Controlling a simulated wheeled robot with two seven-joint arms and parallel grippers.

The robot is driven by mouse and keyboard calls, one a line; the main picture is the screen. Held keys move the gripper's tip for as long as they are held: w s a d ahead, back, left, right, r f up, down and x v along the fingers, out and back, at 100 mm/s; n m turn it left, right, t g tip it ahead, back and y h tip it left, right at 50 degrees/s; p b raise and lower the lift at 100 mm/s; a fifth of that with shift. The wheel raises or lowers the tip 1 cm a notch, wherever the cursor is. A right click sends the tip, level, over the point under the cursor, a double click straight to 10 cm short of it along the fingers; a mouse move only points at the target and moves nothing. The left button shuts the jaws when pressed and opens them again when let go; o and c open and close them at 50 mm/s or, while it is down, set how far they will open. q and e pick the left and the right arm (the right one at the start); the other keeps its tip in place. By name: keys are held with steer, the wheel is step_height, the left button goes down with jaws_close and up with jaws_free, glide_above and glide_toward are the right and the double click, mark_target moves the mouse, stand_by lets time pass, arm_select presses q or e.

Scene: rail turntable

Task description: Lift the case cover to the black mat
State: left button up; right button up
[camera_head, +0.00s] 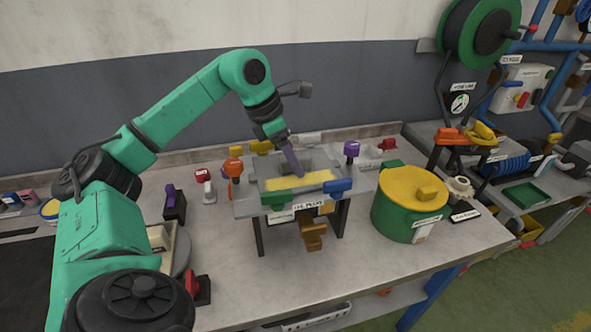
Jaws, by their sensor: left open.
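My left arm arches in from the left, and my left gripper (293,163) points down over a raised fixture (245,207) in the middle of the bench. Its jaws are open, though the fingers look narrow from this angle. A flat yellow piece (300,181) lies on the fixture just below the fingertips; I cannot tell whether they touch it. I cannot tell for sure which part is the case cover. A dark flat surface (25,275) at the far left may be the black mat; my arm partly hides it. My right gripper is out of view.
A green drum with a yellow lid (410,188) stands right of the fixture. Purple (352,150), orange and red-topped posts stand around it. A beige tray (160,245) is partly behind my arm. The bench front (350,265) is mostly clear.

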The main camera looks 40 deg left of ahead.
arm_select(q)
jaws_close()
stand_by(1.4)
